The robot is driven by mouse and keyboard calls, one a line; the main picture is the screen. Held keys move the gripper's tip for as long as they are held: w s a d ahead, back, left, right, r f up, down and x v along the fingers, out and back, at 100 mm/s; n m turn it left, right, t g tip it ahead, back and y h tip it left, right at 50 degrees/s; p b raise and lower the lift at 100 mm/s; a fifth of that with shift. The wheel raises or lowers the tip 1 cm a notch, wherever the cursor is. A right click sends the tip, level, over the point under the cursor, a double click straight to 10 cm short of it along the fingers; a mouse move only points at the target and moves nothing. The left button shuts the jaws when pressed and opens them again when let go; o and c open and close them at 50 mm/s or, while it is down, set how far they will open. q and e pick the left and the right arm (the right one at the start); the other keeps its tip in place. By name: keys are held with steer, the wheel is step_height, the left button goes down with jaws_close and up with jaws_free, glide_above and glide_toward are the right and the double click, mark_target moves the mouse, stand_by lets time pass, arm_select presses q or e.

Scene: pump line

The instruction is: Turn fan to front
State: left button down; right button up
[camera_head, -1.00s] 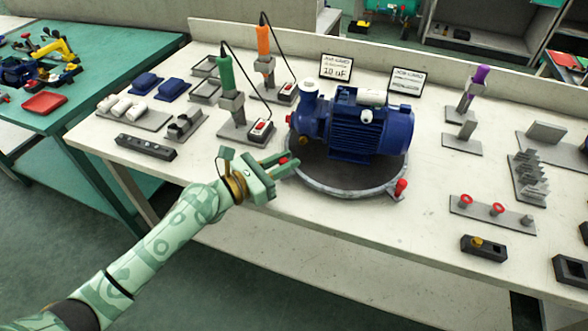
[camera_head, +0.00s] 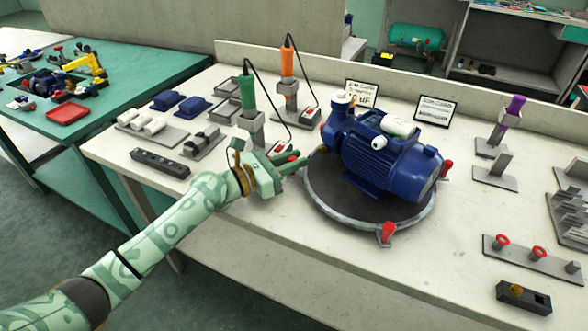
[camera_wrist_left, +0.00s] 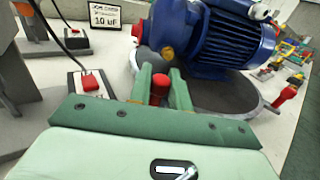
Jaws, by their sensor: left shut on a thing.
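A blue pump with its motor (camera_head: 375,150) lies on a round turntable with a dark top (camera_head: 342,192) and a grey rim. The motor's round fan end (camera_head: 428,180) points right and toward the front edge of the bench; the white-topped inlet is at the back left. Red handles stand on the rim, one at the front (camera_head: 387,232) and one at the right (camera_head: 447,168). My left gripper (camera_head: 297,162) is at the rim's left side, shut on a red handle, which shows between its fingers in the left wrist view (camera_wrist_left: 159,88). My right gripper is not in view.
Green (camera_head: 248,95) and orange (camera_head: 287,70) corded tools stand in holders behind my left gripper. A switch box with a red button (camera_wrist_left: 88,82) is close left of it. Parts stands fill the right. The bench front before the turntable is clear.

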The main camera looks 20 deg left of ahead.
arm_select(q)
steer(key=shift+w+a+b, duration=0.25)
steer(key=shift+w+b, duration=0.1)
steer(key=shift+w, duration=0.65)
steer(key=c, duration=1.4)
jaws_free()
steer(key=shift+o, duration=0.2)
steer(key=shift+s+a, duration=0.2)
steer(key=shift+s, duration=0.05)
steer(key=p+v, duration=0.2)
steer(key=v, duration=1.3)
steer(key=shift+s+a, duration=0.2)
steer(key=shift+s, duration=0.05)
